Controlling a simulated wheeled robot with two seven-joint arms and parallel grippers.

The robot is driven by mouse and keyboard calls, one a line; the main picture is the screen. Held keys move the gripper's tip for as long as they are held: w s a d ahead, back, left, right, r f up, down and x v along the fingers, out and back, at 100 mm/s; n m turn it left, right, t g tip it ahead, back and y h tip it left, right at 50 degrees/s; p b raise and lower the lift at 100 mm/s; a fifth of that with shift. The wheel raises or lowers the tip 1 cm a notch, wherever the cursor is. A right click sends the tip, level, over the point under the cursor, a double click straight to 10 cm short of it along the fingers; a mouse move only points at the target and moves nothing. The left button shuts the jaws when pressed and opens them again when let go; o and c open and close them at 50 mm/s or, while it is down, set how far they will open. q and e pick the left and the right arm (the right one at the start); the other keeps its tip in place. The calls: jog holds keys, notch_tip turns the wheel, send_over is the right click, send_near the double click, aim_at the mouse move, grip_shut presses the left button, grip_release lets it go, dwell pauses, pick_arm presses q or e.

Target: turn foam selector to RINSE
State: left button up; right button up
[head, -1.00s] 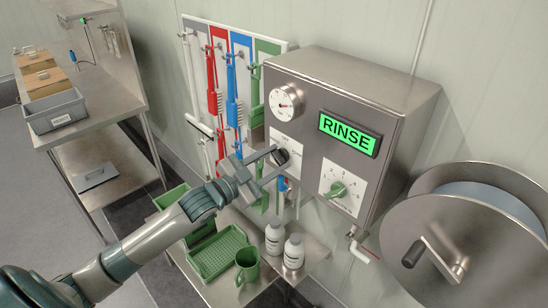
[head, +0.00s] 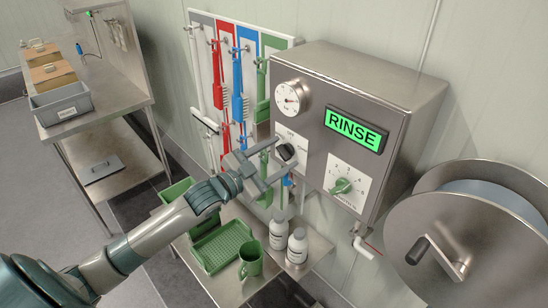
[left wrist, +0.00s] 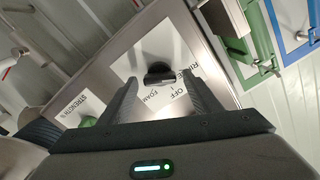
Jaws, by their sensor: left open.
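The foam selector is a black knob (head: 286,152) on a white plate on the steel control box (head: 350,100). The green display (head: 356,130) on the box reads RINSE. In the left wrist view the knob (left wrist: 160,73) sits on its plate with the labels RINSE, OFF and FOAM; its bar lies roughly sideways, with RINSE to the right. My left gripper (head: 272,161) is open and empty, in front of the knob, its fingers (left wrist: 160,90) spread to either side with a gap before it. My right gripper is not in view.
A green strength knob (head: 341,186) and a gauge (head: 290,97) are on the same box. Below stand two white bottles (head: 297,246), a green mug (head: 251,259) and a green basket (head: 223,245). A hose reel (head: 470,235) is at the right; brushes (head: 238,90) hang behind.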

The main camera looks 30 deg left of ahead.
pick_arm(q)
jog(key=shift+b+v, duration=0.45)
jog(key=shift+v, duration=0.4)
jog(key=b+v, duration=0.5)
jog(key=v, duration=1)
jog(key=shift+s+a+b, duration=0.2)
jog(key=shift+s+b, duration=0.1)
jog(key=shift+s, duration=0.05)
jog(key=shift+f, duration=0.1)
